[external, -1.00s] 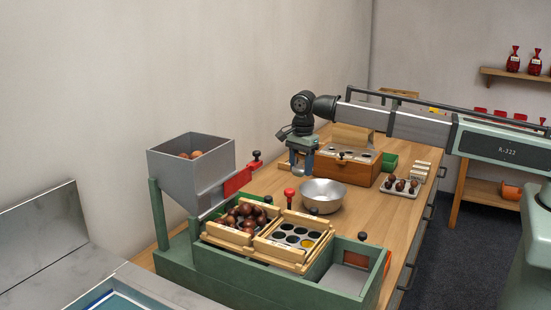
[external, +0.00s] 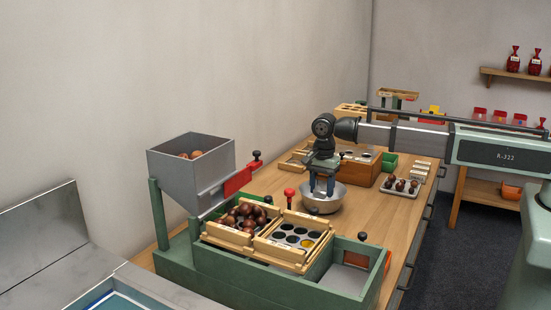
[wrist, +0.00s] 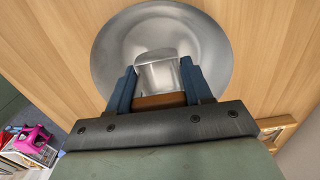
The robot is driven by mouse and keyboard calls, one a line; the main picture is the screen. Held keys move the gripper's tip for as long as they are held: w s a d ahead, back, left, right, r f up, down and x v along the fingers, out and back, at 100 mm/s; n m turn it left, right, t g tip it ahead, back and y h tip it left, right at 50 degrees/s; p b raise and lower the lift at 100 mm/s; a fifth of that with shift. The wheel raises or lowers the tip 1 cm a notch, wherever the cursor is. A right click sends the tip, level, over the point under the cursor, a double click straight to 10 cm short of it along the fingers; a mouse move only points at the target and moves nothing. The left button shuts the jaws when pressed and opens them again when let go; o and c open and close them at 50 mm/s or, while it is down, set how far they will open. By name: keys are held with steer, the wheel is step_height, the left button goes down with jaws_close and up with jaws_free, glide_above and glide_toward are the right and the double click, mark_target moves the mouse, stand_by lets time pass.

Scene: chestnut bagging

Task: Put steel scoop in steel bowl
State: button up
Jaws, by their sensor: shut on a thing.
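The steel bowl (external: 334,201) stands on the wooden table, just behind the green sorting machine. It fills the upper middle of the wrist view (wrist: 208,45). My gripper (external: 322,190) is over the bowl, pointing down. In the wrist view its blue fingers (wrist: 159,85) are shut on the steel scoop (wrist: 158,72). The scoop's brown handle (wrist: 160,101) is between the fingers and its shiny pan is over the bowl's inside. I cannot tell whether the scoop touches the bowl.
A green machine (external: 215,262) with a hopper (external: 192,165) and chestnut trays stands in front of the bowl. A red-topped knob (external: 289,193) rises close to the bowl's left. A wooden box (external: 364,168) and a tray of chestnuts (external: 401,187) lie behind and right. Table right of the bowl is clear.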

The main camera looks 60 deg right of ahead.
mark_target(322, 198)
steer(key=shift+f, duration=2.05)
steer(key=shift+f, duration=0.1)
steer(key=o, duration=0.8)
steer(key=shift+c, duration=0.2)
step_height(322, 198, up, 12)
steer(key=shift+r, duration=0.15)
